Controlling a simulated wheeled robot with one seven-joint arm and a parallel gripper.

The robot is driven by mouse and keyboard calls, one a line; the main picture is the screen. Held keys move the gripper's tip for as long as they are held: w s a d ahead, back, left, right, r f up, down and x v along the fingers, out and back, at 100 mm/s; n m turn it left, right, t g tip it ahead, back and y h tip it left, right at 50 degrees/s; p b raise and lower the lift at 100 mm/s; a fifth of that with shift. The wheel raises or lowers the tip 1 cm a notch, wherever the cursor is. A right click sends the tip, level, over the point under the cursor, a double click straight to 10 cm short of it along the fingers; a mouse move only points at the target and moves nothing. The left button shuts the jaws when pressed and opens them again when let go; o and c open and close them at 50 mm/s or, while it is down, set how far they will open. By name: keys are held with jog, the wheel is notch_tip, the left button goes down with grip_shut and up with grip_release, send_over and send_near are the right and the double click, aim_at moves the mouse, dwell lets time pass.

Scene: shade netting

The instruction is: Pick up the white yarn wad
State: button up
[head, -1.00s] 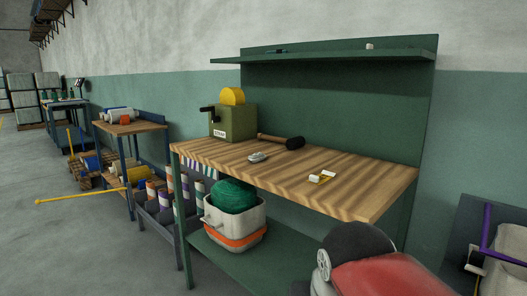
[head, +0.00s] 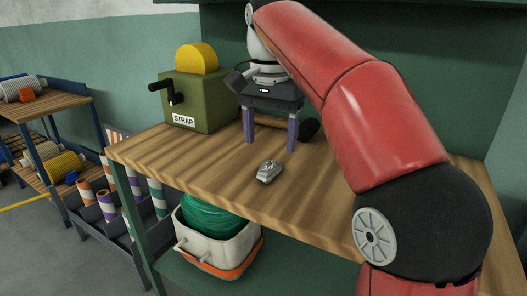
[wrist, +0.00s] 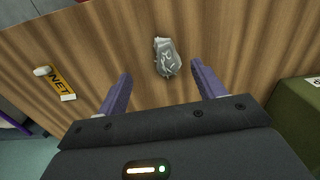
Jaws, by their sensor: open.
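A small grey-white lump with pale squiggly strands, which looks like the yarn wad (head: 269,171), lies on the wooden bench top (head: 215,177). It also shows in the wrist view (wrist: 167,57), lying between the lines of the two fingers and a little beyond their tips. My gripper (head: 271,146) is open and empty, with its purple fingers pointing down above the bench behind the lump. It does not appear to touch the lump. In the wrist view, my gripper (wrist: 160,71) has its fingers on either side of a bare strip of wood.
A green STRAP box (head: 195,100) with a crank and yellow disc stands left of my gripper. A dark mallet head (head: 310,128) lies just behind. A yellow NET tag (wrist: 61,82) with white pieces lies on the bench. A basket (head: 218,243) stands underneath.

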aim_at(269, 164)
jog(key=shift+w+a, duration=0.1)
jog(key=shift+w, duration=0.25)
jog(key=shift+w+f, duration=0.1)
jog(key=shift+f, duration=0.25)
jog(key=f, duration=0.2)
jog(key=f+b, duration=0.1)
jog(key=f, duration=0.1)
jog(key=w+f+b, duration=0.1)
jog(key=f, duration=0.2)
jog(key=shift+r, duration=0.1)
jog(key=shift+c, duration=0.2)
jog(key=c, duration=1.1)
jog(key=shift+o, duration=0.2)
